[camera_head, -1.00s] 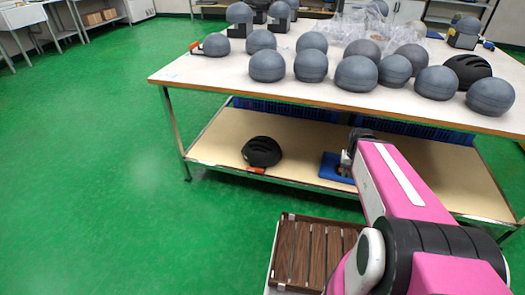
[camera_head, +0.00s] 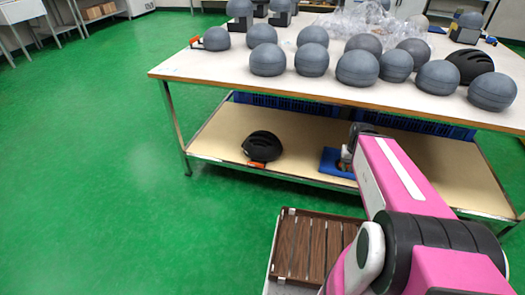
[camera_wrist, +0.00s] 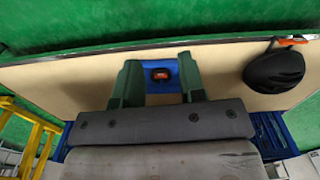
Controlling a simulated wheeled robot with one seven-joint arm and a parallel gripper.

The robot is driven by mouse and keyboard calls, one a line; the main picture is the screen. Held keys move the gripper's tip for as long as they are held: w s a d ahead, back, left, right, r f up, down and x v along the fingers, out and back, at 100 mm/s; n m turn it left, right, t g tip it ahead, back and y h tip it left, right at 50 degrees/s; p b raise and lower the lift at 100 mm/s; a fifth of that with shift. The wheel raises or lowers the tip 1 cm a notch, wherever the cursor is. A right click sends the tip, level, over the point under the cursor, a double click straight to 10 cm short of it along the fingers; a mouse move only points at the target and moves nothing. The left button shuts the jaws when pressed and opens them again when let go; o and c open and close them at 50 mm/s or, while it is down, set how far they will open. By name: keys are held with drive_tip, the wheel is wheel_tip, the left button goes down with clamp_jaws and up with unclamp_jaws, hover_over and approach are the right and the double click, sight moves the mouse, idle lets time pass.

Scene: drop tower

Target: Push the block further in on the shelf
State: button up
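A blue flat piece (camera_head: 330,163) lies near the front edge of the lower shelf (camera_head: 225,140), partly hidden by my arm. In the wrist view the blue piece (camera_wrist: 147,66) shows between and below my fingers, with a small dark and red object (camera_wrist: 160,75) on it. I cannot tell whether the block is the blue piece or this small object. My gripper (camera_wrist: 160,80) is open, its two fingers apart on either side of the small object. I cannot tell whether they touch anything.
A black helmet (camera_head: 262,146) with an orange part sits on the shelf to the left. Blue crates (camera_head: 290,108) line the shelf's back. Many grey domes (camera_head: 357,68) stand on the tabletop (camera_head: 200,68) above. Shelf space left of the helmet is clear.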

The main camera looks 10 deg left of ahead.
drive_tip(key=shift+c, duration=0.3)
drive_tip(key=shift+w, duration=0.1)
drive_tip(key=c, duration=0.6)
drive_tip(key=w+a+f+n+h, duration=0.1)
drive_tip(key=w+a+f+n, duration=0.1)
drive_tip(key=w+a+f+n+t, duration=0.1)
drive_tip(key=w+a+f+n, duration=0.1)
drive_tip(key=a+n, duration=0.1)
drive_tip(key=w+a+f+n+h, duration=0.1)
drive_tip(key=w+a+f+n, duration=0.1)
drive_tip(key=a+n, duration=0.1)
drive_tip(key=shift+w+t+h, duration=0.25)
drive_tip(key=shift+t+h, duration=0.05)
clamp_jaws()
drive_tip(key=w+a+f+n+t, duration=0.1)
drive_tip(key=a+f+n+t, duration=0.1)
drive_tip(key=a+f+n, duration=0.65)
drive_tip(key=w+a+f+n+t+y, duration=0.1)
drive_tip(key=a+f+n+t, duration=0.2)
drive_tip(key=a+n, duration=0.9)
drive_tip(key=w+a+f+n+t, duration=0.15)
drive_tip(key=a+f+n, duration=0.4)
drive_tip(key=a, duration=0.95)
approach(262, 167)
drive_tip(key=shift+t, duration=0.35)
drive_tip(key=shift+x, duration=3.2)
